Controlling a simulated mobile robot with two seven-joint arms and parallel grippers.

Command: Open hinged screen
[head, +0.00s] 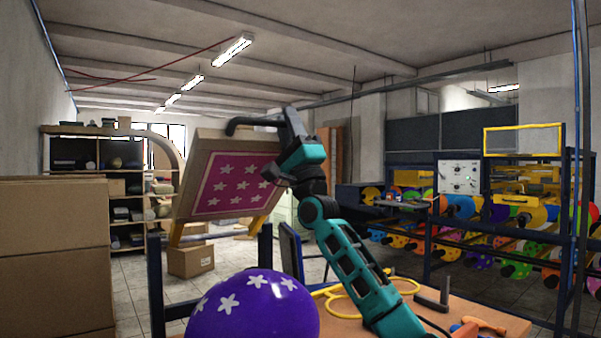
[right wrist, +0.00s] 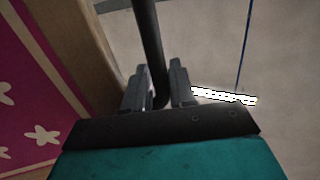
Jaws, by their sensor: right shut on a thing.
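The hinged screen is a wooden frame (head: 192,165) around a pink panel with white stars (head: 235,185). In the head view it stands raised and tilted above the table, left of centre. A black bar handle (head: 245,123) runs along its top edge. My right gripper (head: 290,122) is shut on this handle. In the right wrist view the fingers (right wrist: 160,88) close around the dark handle bar (right wrist: 147,35), with the pink panel (right wrist: 35,85) at the left. A purple balloon with white stars (head: 252,312) sits below the screen. My left gripper is not in view.
A wooden table (head: 500,322) at lower right holds a yellow hose (head: 345,292) and small tools. Stacked cardboard boxes (head: 55,260) stand at left. A rack of colourful rollers (head: 470,225) stands at right. Tiled floor shows open behind the screen.

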